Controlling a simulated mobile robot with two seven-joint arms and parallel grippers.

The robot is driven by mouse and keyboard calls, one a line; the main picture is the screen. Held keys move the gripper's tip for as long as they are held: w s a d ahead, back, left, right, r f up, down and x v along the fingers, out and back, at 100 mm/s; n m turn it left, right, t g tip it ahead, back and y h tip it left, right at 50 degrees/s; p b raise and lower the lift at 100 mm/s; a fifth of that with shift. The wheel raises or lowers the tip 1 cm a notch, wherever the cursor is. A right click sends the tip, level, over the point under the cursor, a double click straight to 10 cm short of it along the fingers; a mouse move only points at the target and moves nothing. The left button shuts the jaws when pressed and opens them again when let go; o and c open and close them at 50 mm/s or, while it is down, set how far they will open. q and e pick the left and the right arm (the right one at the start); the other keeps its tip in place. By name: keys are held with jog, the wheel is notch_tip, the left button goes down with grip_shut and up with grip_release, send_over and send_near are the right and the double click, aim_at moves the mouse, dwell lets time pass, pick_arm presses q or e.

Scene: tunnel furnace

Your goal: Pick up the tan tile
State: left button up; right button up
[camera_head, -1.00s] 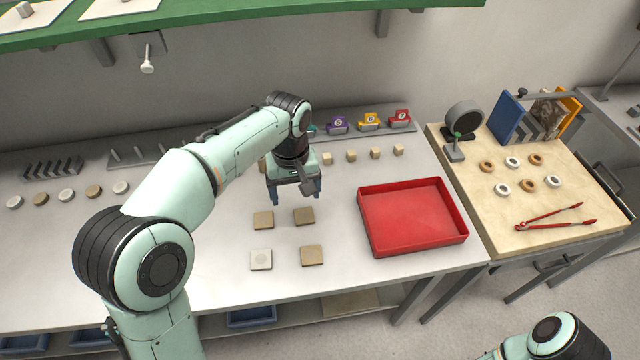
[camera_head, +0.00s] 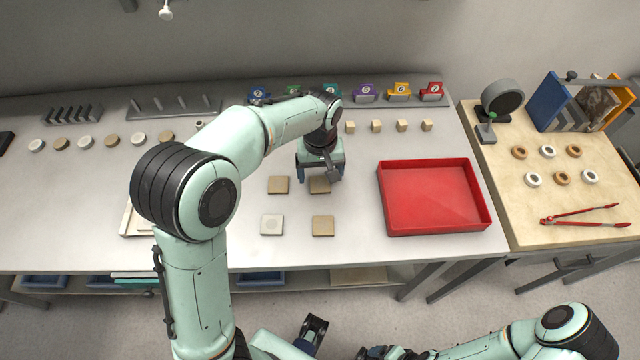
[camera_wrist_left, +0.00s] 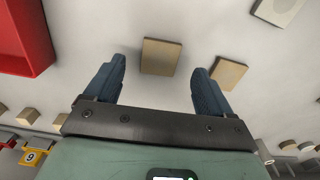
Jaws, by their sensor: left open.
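Three tan tiles lie flat on the grey bench with one whitish tile (camera_head: 272,225). They form a two-by-two group: a back-left tan tile (camera_head: 278,185), a back-right tan tile (camera_head: 319,187) and a front-right tan tile (camera_head: 323,226). My left gripper (camera_head: 321,176) points down above the back-right tile and partly hides it. In the left wrist view, that tile (camera_wrist_left: 161,56) shows beyond and between the open fingers (camera_wrist_left: 159,70), with nothing held. The back-left tile (camera_wrist_left: 228,73) lies just outside one finger. A dark part of my right arm (camera_head: 388,352) shows at the bottom edge.
A red tray (camera_head: 435,228) stands right of the tiles. Several small tan blocks (camera_head: 376,126) and numbered coloured holders (camera_head: 400,91) line the back. A side table (camera_head: 520,215) holds rings and red tongs (camera_head: 585,213). Bare bench lies between tiles and tray.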

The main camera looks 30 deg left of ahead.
aim_at(320, 185)
pick_arm(q)
notch_tip(320, 185, down, 4)
jog(key=shift+r, duration=0.25)
jog(key=shift+c, duration=0.3)
jog(key=c, duration=1.1)
jog(key=shift+r, duration=0.1)
